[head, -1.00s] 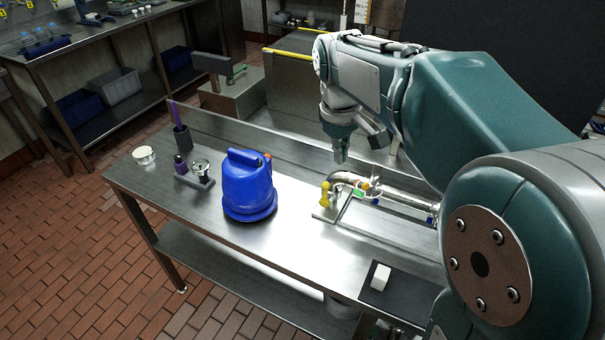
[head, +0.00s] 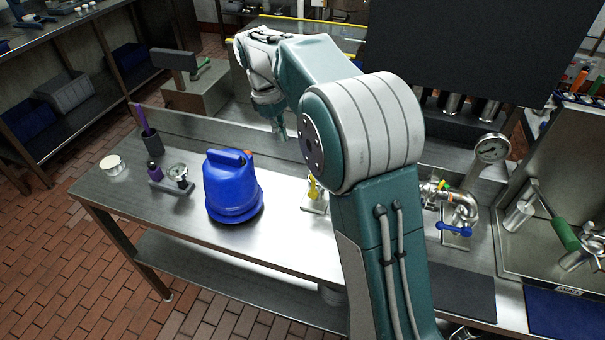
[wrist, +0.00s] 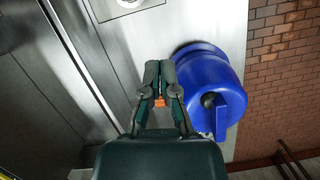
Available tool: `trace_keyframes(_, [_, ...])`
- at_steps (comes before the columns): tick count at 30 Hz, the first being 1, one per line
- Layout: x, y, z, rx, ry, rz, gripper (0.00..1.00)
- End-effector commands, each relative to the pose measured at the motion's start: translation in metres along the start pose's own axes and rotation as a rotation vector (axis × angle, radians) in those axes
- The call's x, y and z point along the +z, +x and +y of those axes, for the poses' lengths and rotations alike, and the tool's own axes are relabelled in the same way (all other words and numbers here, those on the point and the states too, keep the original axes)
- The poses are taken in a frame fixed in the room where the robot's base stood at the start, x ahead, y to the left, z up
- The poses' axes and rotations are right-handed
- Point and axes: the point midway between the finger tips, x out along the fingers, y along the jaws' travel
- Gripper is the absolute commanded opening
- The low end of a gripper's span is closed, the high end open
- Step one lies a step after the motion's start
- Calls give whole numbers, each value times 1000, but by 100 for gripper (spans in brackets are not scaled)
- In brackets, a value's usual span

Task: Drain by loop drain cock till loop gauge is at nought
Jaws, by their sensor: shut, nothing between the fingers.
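The gauge (head: 492,149) with a white round dial stands above the pipework at the right of the bench; its reading is too small to tell. Below it is a pipe loop (head: 464,208) with a blue handle (head: 453,228). A yellow handle (head: 313,187) sits at the left end, and my arm hides the pipe between. I cannot tell which handle is the drain cock. My gripper (head: 281,130) is shut and empty, above the bench's back edge, behind and right of the blue jug (head: 230,187). In the wrist view, my gripper (wrist: 160,70) appears left of the jug (wrist: 228,88).
A small gauge on a stand (head: 177,172), a dark cup (head: 151,142) and a white-topped tin (head: 112,165) stand left of the jug. The bench front beside the jug is clear.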

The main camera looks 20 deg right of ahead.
Motion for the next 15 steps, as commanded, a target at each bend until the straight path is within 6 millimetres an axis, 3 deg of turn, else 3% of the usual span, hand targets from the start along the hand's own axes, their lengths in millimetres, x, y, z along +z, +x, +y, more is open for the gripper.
trace_keyframes(5, [-3, 7, -4, 1, 0, -5, 0])
trace_keyframes(15, [-2, 65, -3, 0, 0, -5, 0])
